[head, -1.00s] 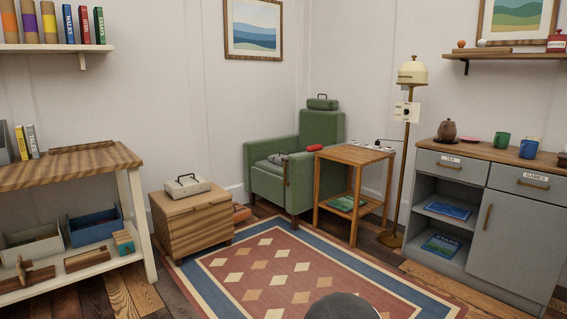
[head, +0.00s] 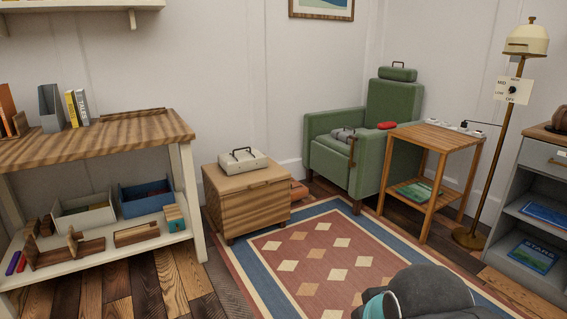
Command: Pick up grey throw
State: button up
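A grey folded bundle (head: 343,134), which looks like the grey throw, lies on the seat of the green armchair (head: 333,162). A dark handle shows near it. A red item (head: 387,125) lies to its right, by the chair's right arm. Part of my dark grey arm with a teal ring shows at the bottom right, over the rug and far from the chair. My gripper is not in view.
A wooden chest (head: 245,202) with a pale handled item (head: 243,161) stands left of the chair. A slatted side table (head: 437,140) and brass lamp (head: 487,150) stand right. A shelf bench (head: 90,146) is at left. The patterned rug (head: 318,258) is open floor.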

aim_at(341, 133)
jog(key=z, duration=0.35)
jog(key=i, duration=2.25)
jog(key=z, duration=0.5)
jog(key=i, duration=1.75)
jog(key=z, duration=0.05)
